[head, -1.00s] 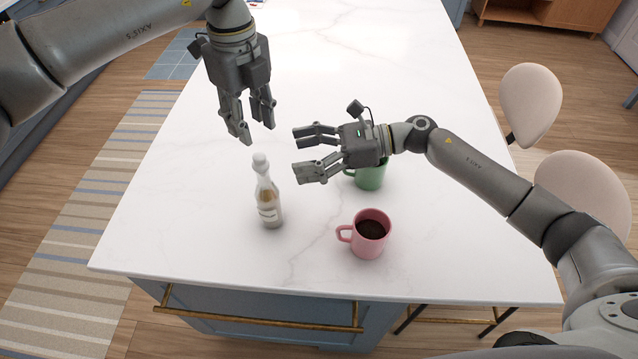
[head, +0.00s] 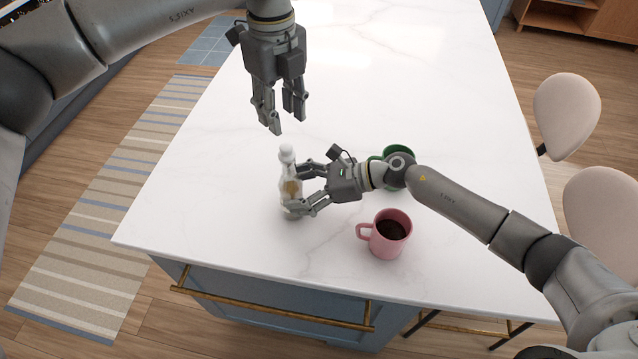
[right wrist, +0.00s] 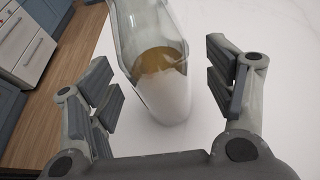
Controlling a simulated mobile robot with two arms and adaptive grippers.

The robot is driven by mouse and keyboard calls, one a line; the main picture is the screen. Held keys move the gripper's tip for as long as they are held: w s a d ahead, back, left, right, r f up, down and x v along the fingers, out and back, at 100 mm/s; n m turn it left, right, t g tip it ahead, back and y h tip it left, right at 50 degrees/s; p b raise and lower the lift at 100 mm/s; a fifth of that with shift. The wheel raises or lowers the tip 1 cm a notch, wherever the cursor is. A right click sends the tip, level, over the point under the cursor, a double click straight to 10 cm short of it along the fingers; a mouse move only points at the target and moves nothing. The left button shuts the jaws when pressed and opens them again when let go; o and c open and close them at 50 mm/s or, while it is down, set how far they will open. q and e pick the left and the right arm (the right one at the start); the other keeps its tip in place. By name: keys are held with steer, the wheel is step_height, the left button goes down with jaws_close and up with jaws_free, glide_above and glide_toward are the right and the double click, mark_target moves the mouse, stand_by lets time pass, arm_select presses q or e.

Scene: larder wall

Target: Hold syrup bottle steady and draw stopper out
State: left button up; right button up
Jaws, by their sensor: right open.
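The syrup bottle (head: 290,190) stands upright on the white counter, with a pale stopper (head: 286,150) at its top. My right gripper (head: 300,188) is open around the bottle's body, with a finger on either side. In the right wrist view the bottle (right wrist: 160,75) stands between the open fingers (right wrist: 165,90), with gaps visible on both sides and amber liquid inside. My left gripper (head: 286,124) is pointed down above and behind the stopper, apart from it; its fingers are spread and empty.
A pink mug (head: 388,240) of dark liquid stands to the right of the bottle, near the front edge. A green mug (head: 400,153) stands behind my right wrist, partly hidden by it. The counter (head: 190,215) left of the bottle is clear.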

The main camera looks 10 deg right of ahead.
steer(key=shift+x, duration=0.9)
steer(key=shift+c, duration=0.2)
